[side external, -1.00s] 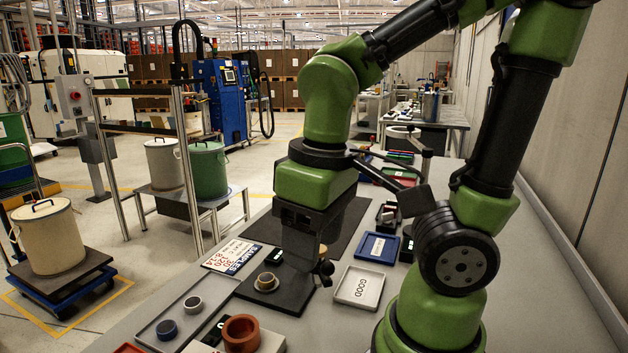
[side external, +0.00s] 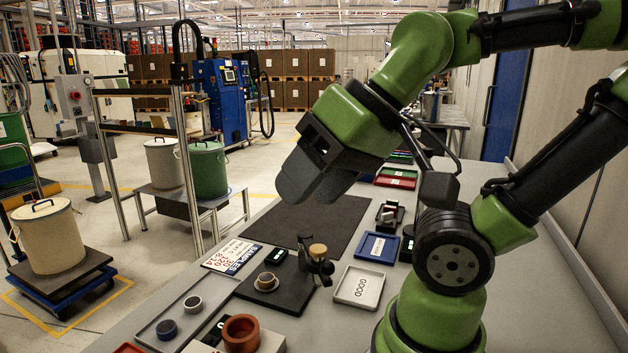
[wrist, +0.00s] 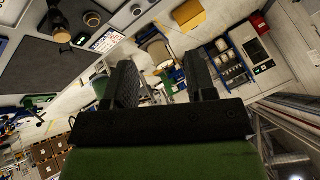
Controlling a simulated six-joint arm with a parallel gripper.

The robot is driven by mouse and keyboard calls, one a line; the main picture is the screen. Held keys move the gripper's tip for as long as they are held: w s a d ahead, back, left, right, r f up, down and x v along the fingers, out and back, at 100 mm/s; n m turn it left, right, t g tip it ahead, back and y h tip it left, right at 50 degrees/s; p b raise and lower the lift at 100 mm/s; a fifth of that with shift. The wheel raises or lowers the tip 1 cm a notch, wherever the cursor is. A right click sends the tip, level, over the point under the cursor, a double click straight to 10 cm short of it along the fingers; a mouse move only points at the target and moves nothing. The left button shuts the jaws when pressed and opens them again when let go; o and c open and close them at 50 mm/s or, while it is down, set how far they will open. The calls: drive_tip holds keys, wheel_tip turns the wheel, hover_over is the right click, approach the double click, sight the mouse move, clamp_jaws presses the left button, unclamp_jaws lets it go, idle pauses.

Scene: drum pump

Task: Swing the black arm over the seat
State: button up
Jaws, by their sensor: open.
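The black arm (side external: 322,267) stands at the right edge of a dark base plate (side external: 288,300), with a tan cylinder (side external: 318,250) at its top. A tan ring-shaped piece on a pale base, which looks like the seat (side external: 266,283), sits on the plate to the left of the arm. The black arm is beside the seat, not over it. My gripper (side external: 314,188) is raised and tilted above the bench, clear of both and empty. The wrist view shows the two fingers of my gripper (wrist: 162,72) apart, with the tan cylinder (wrist: 58,20) at the upper left.
A sign (side external: 232,257) lies to the left of the plate. A white GOOD tray (side external: 360,288) and a blue tray (side external: 378,247) lie to the right. A brown cup (side external: 241,333) and a grey tray (side external: 170,318) are in front. A dark mat (side external: 310,222) behind is clear.

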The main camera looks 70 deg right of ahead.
drive_tip(key=shift+w, duration=0.1)
drive_tip(key=shift+c, duration=1)
drive_tip(key=m+g, duration=0.9)
drive_tip(key=m, duration=1.2)
approach(327, 262)
drive_tip(key=shift+h, duration=0.4)
drive_tip(key=f, duration=0.3)
drive_tip(key=s+a+f, duration=0.1)
drive_tip(key=f, duration=0.5)
drive_tip(key=shift+s+a+f, duration=0.25)
drive_tip(key=shift+s+f, duration=0.05)
clamp_jaws()
